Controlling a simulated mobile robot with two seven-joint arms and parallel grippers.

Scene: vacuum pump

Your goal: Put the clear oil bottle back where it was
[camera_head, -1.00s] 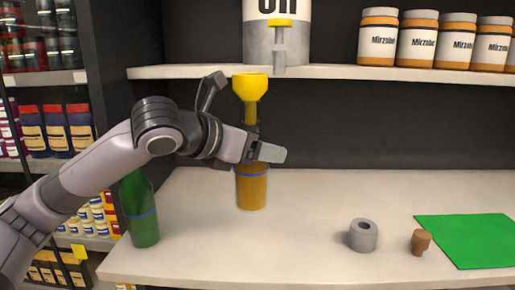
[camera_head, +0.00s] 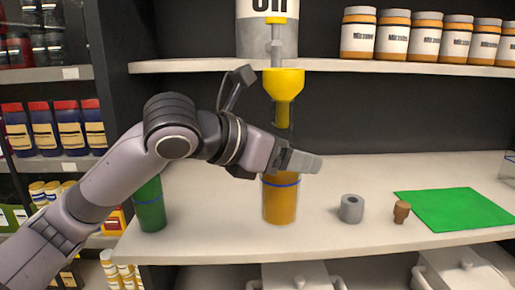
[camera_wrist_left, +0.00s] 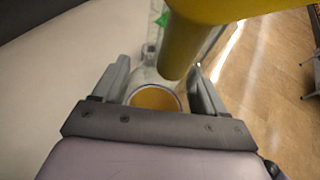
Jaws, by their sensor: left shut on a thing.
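The clear bottle (camera_head: 281,205) holds amber oil and has a blue ring. It stands upright at the counter's middle; I cannot tell whether its base touches the counter. A yellow funnel (camera_head: 284,84) sits upright at its top. My left gripper (camera_head: 300,161) is shut around the bottle's upper part, below the funnel, and hides part of it. In the left wrist view, the fingers (camera_wrist_left: 162,80) lie either side of the clear bottle, with amber oil (camera_wrist_left: 154,98) visible and the funnel (camera_wrist_left: 210,20) above. My right gripper is not in view.
A grey ring (camera_head: 351,208), a brown cork (camera_head: 402,211) and a green mat (camera_head: 456,208) lie on the counter (camera_head: 330,237) to the right. A green bottle (camera_head: 150,207) stands left, partly behind my arm. A grey tap (camera_head: 277,45) hangs above the funnel.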

